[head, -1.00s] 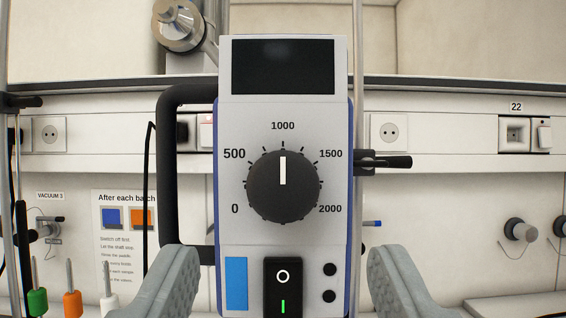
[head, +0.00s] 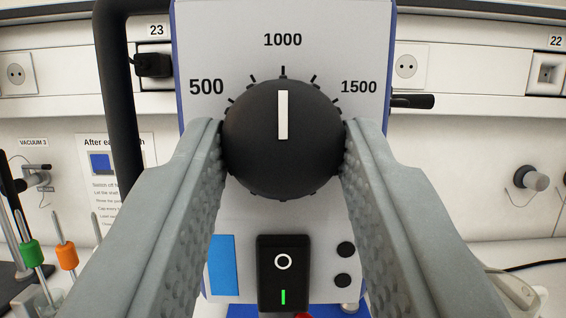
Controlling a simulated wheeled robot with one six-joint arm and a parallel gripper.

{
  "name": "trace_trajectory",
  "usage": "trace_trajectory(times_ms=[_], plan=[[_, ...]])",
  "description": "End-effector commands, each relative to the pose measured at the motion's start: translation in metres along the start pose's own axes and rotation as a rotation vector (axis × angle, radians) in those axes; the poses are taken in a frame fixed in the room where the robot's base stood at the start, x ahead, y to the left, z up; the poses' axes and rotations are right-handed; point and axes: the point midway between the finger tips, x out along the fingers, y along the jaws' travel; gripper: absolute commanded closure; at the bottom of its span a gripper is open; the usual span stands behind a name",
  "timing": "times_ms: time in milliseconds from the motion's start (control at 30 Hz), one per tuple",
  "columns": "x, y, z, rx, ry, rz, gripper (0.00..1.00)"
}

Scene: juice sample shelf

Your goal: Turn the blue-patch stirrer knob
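The blue-patch stirrer (head: 285,225) stands upright and fills the middle of the head view. Its round black knob (head: 284,165) has a white pointer bar that points straight up at 1000. The blue patch (head: 223,265) is below and left of the knob. The black rocker switch (head: 283,272) beside it shows a green mark. My gripper (head: 284,140) has one grey finger on each side of the knob. Both fingertips meet the knob's rim, with no visible gap. The fingers hide parts of the panel, including the 0 and 2000 marks.
A thick black handle (head: 118,100) runs along the stirrer's left side. A black clamp knob (head: 412,101) sticks out at the right. Green (head: 31,253) and orange (head: 66,256) handled tools stand at lower left. Wall sockets and a printed notice are behind.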

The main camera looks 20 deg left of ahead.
Motion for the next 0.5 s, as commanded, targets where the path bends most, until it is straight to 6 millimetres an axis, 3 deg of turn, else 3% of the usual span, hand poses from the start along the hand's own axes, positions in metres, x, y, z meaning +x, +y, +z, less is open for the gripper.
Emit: trace_trajectory(times_ms=[500], plan=[[-0.0001,0.0023,0.0005,-0.123,-0.001,-0.05,0.89]])
